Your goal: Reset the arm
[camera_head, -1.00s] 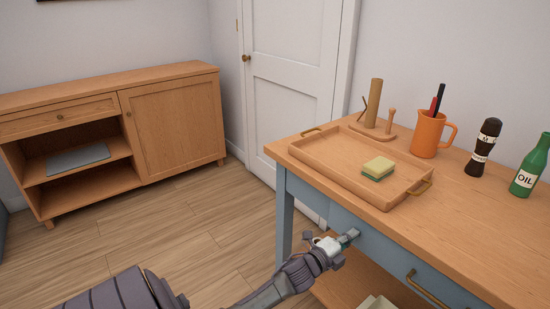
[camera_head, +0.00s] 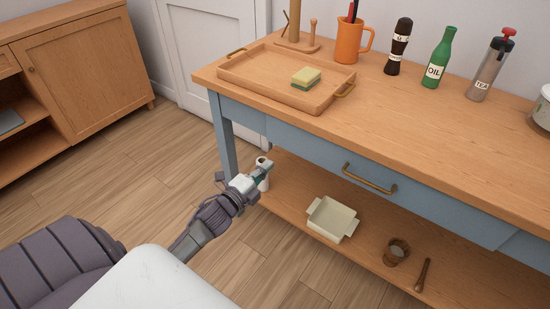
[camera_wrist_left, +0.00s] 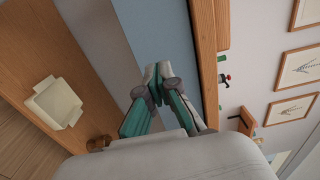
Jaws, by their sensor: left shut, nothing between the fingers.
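My left gripper (camera_head: 264,170) is shut and empty. In the head view it is in front of the blue side of the wooden-topped table (camera_head: 430,120), below the tabletop and above the level of the lower shelf (camera_head: 285,190). In the left wrist view its fingertips (camera_wrist_left: 157,72) meet, with the blue table front behind them. A white cylindrical thing (camera_head: 263,183) shows partly behind the gripper in the head view; I cannot tell what it is. My right gripper is not in view.
A tray (camera_head: 245,80) with a sponge (camera_head: 306,77), an orange jug (camera_head: 349,45) and bottles stand on the tabletop. A cream dish (camera_head: 332,218), a mortar (camera_head: 397,252) and a pestle (camera_head: 423,275) are on the lower shelf. Floor to the left is clear.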

